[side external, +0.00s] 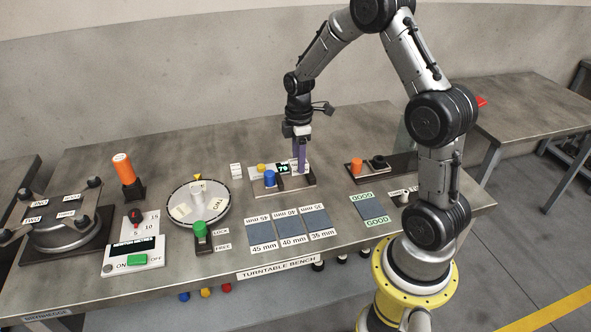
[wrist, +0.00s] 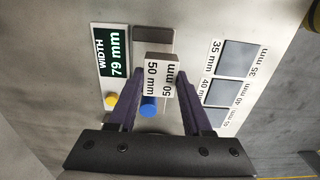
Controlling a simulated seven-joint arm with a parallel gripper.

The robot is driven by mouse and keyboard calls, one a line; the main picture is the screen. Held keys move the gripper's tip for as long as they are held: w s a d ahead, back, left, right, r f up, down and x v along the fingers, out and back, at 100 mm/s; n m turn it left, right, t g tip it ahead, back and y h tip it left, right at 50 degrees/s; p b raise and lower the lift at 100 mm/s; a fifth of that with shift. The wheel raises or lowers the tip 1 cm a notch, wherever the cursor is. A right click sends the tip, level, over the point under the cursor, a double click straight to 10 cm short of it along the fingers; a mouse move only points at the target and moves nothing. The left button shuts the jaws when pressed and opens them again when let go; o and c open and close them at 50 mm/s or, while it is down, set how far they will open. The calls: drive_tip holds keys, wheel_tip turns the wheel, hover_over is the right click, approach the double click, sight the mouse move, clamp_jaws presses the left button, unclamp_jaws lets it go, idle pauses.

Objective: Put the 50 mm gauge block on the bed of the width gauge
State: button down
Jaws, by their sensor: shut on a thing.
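The 50 mm gauge block (wrist: 160,76) is a white block with "50 mm" printed on its faces. My gripper (wrist: 155,74) is shut on it, with one purple finger on each side. The width gauge (side external: 298,188) is a grey plate with a green-lit display (wrist: 114,52) reading 79 mm, a blue knob (wrist: 149,108) and a yellow button (wrist: 111,100). My gripper (side external: 299,168) is over the gauge's right part in the side view, where its fingers mostly hide the block. I cannot tell whether the block touches the bed.
Marked pads for 45, 40 and 35 mm (side external: 291,226) lie in front of the gauge. A small white block (side external: 236,171) stands left of it, near the turntable (side external: 180,212). An orange-knobbed fixture (side external: 357,165) and a GOOD pad (side external: 371,208) are to the right.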

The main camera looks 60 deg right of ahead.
sight(296, 170)
drive_tip(key=shift+w+d+f, duration=0.15)
drive_tip(key=shift+w+f, duration=0.2)
drive_tip(key=shift+f, duration=0.15)
drive_tip(key=shift+w+d+f, duration=0.15)
drive_tip(key=shift+w+f, duration=0.2)
drive_tip(key=shift+f, duration=1.45)
drive_tip(key=shift+f, duration=0.15)
drive_tip(key=shift+c, duration=1.7)
unclamp_jaws()
